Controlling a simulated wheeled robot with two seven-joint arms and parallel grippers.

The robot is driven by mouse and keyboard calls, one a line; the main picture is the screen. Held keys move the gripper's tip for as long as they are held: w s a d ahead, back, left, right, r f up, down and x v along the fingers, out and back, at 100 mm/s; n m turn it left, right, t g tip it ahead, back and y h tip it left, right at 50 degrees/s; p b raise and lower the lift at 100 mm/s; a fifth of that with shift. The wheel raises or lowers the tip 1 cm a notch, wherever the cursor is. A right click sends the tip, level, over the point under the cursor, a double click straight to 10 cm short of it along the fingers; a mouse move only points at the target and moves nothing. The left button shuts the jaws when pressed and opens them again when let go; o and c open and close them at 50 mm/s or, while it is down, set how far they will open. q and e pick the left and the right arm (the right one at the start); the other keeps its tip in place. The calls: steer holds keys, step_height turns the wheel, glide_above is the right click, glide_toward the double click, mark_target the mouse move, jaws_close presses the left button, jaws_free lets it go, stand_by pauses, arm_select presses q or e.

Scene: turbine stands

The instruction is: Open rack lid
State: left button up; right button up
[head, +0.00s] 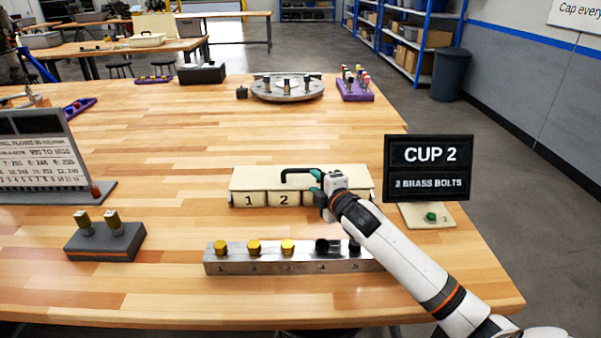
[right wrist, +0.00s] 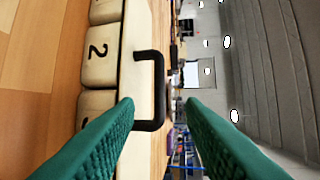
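The cream rack (head: 245,199) stands on the wooden table, with numbered front blocks 1 and 2 showing. Its flat cream lid (head: 255,178) lies down over the top. A black bar handle (head: 297,171) rises from the lid; it also shows in the right wrist view (right wrist: 152,62). My right gripper (head: 318,183) is at the handle's right end and covers part of the rack. In the right wrist view its green fingers (right wrist: 160,101) are apart, with the handle's bar between or just ahead of the tips. Contact cannot be told. My left gripper is not in view.
A metal bolt block (head: 285,263) with yellow and black heads stands in front of the rack. A sign reading CUP 2, 2 BRASS BOLTS (head: 430,168) stands right, by a card with a green button (head: 431,217). A grey block (head: 104,243) stands left.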

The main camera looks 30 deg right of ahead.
mark_target(302, 172)
steer(key=x, duration=0.9)
steer(key=shift+w+f+p, duration=0.1)
steer(key=shift+w+p, duration=0.25)
steer(key=shift+p, duration=0.05)
jaws_close()
